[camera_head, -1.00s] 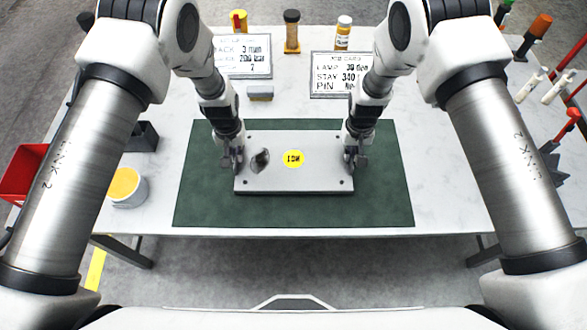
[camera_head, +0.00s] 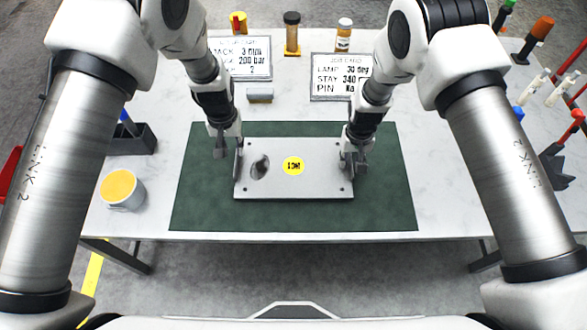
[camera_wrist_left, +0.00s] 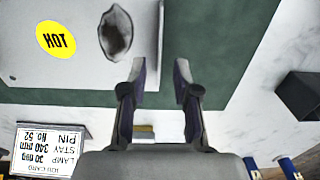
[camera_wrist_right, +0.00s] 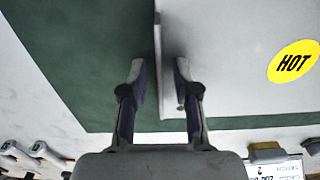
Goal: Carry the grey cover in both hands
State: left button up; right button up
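The grey cover (camera_head: 320,180) is a flat plate with a yellow HOT sticker (camera_head: 293,166) and a dark oval hole. It appears to lie level on the green mat (camera_head: 385,205). My left gripper (camera_head: 229,155) is at its left edge. In the left wrist view the fingers (camera_wrist_left: 160,72) are apart, one on each side of the cover's edge (camera_wrist_left: 158,45). My right gripper (camera_head: 354,162) is at the right edge. In the right wrist view its fingers (camera_wrist_right: 159,75) are also apart, with the upright edge flange (camera_wrist_right: 158,50) between them. Finger contact is not visible.
Two printed cards (camera_head: 243,58) (camera_head: 340,76) and a small grey block (camera_head: 260,95) are behind the mat. A dark bin (camera_head: 135,140) and a yellow-topped tub (camera_head: 122,188) stand left. Several tools stand at right. The mat's front strip is clear.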

jog(key=shift+s, duration=0.1)
jog(key=shift+r, duration=0.2)
pick_arm(q)
notch_tip(320, 180, up, 5)
jog(key=shift+r, duration=0.15)
pick_arm(e)
notch_tip(320, 180, up, 12)
jog(key=shift+f, duration=0.2)
pick_arm(q)
jog(key=shift+s, duration=0.2)
pick_arm(e)
jog(key=shift+s, duration=0.1)
